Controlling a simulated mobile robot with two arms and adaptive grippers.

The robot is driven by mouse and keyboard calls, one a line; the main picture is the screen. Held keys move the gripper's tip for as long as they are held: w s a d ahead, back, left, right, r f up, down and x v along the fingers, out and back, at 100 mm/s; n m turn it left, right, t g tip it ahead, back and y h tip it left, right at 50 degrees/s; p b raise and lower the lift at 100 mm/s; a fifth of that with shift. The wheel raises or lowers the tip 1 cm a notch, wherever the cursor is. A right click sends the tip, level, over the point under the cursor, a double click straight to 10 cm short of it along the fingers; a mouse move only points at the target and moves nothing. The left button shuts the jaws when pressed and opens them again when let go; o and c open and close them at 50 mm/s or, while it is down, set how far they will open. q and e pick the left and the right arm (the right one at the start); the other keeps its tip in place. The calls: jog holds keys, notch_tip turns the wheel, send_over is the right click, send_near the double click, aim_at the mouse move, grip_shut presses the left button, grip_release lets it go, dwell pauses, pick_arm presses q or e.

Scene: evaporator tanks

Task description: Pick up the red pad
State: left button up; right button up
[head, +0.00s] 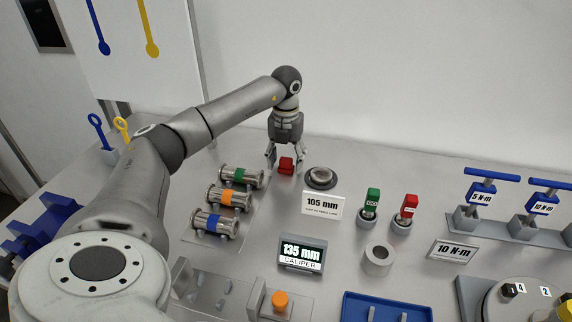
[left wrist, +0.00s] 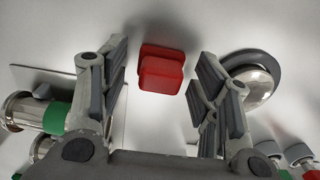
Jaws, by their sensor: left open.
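The red pad (head: 286,166) is a small red block on the grey table in the head view, near the far side of the table. My left gripper (head: 286,158) is right above it, pointing down, with its fingers apart on either side of the pad. In the left wrist view the red pad (left wrist: 162,70) lies between and slightly beyond the two open fingers of the left gripper (left wrist: 160,90). Gaps show between the pad and both fingers. My right gripper is not in view.
Spools with green (head: 240,175), orange (head: 229,199) and blue (head: 212,222) bands lie left of the pad. A round metal dome (head: 321,177) stands close on its right. A 105 mm sign (head: 322,206) and a caliper display (head: 302,254) stand nearer.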

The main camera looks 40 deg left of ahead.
aim_at(286, 159)
pick_arm(q)
jog(key=c, duration=1.1)
jog(key=shift+r, duration=0.15)
jog(key=shift+r, duration=0.25)
notch_tip(286, 159, up, 2)
jog(key=shift+r+b, duration=0.1)
jog(key=shift+b, duration=0.45)
jog(key=s+d+r, duration=0.8)
jog(key=d+r, duration=0.2)
jog(key=d, duration=0.1)
jog(key=shift+d, duration=0.3)
